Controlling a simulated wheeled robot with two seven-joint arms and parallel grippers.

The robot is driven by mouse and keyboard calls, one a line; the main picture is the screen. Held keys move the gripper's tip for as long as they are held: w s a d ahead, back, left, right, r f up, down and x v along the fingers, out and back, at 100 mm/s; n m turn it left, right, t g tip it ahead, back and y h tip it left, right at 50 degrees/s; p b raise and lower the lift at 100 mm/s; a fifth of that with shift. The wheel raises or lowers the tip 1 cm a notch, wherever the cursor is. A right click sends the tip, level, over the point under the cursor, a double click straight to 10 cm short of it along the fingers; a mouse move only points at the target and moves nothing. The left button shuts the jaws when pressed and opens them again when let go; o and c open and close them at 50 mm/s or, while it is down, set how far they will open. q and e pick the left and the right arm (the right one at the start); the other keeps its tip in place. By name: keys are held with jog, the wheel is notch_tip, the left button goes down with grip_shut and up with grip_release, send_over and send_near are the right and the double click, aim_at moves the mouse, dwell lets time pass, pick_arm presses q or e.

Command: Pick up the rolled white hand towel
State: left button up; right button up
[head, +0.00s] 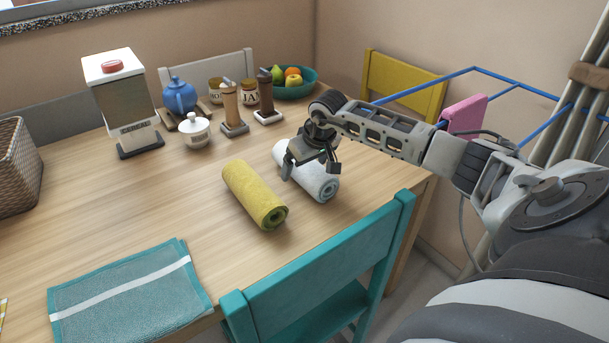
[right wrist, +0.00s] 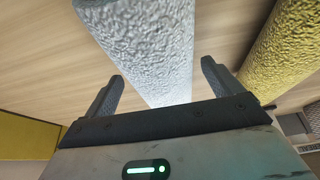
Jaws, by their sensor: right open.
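The rolled white hand towel (head: 318,184) lies on the wooden table, right of a rolled yellow towel (head: 255,194). My right gripper (head: 311,172) is over the white roll and hides its middle part in the head view. In the right wrist view the white roll (right wrist: 150,45) runs between the two open fingers of my right gripper (right wrist: 160,85), with a gap on each side. The yellow roll (right wrist: 290,45) is beyond the right finger in that view. I cannot tell how far the fingertips are above the table. My left gripper is not in view.
A teal chair (head: 330,265) stands at the table's near edge. A folded teal towel (head: 130,295) lies front left. A dispenser (head: 122,100), blue teapot (head: 180,95), white sugar pot (head: 195,131), mills (head: 233,108) and fruit bowl (head: 290,84) stand farther back. The table left of the yellow roll is clear.

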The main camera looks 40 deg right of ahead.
jog(key=shift+w+f, duration=0.2)
jog(key=shift+f, duration=0.3)
jog(key=c, duration=1.2)
jog(key=shift+o, duration=0.2)
jog(key=shift+r, duration=0.1)
